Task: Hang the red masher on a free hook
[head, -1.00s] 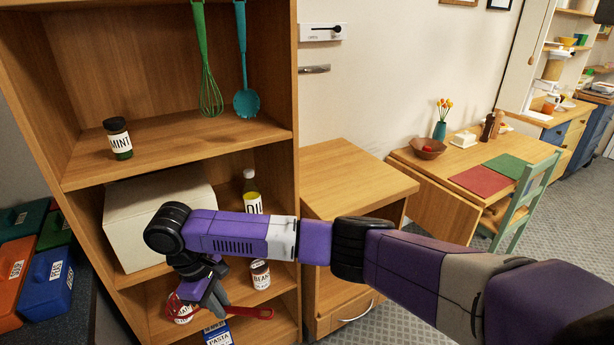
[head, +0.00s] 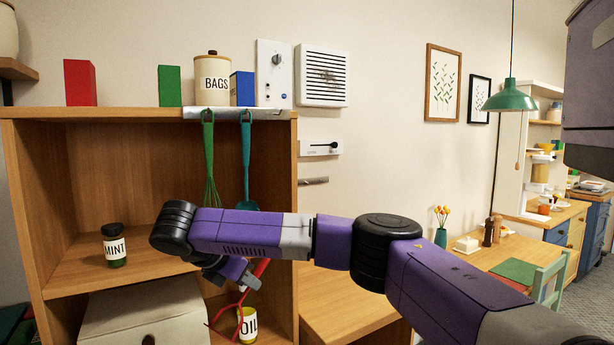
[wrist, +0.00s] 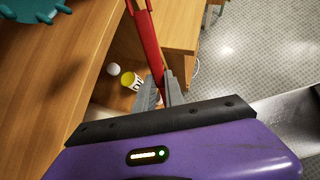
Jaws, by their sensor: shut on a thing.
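The red masher (head: 262,267) is in my gripper (head: 250,281), in front of the shelf unit's right side. Its handle points up to the right and its thin red head hangs down to the left, partly in front of the oil bottle. In the wrist view the red handle (wrist: 147,45) passes between the closed fingers (wrist: 161,90). A metal hook rail (head: 268,114) runs along the shelf top's front edge.
The mint jar (head: 114,246) stands on the middle shelf. The oil bottle (head: 248,326) and a pale box (head: 140,310) are below. A canister (head: 212,80) and coloured boxes stand on top. A wooden cabinet (head: 345,295) is right of the shelf.

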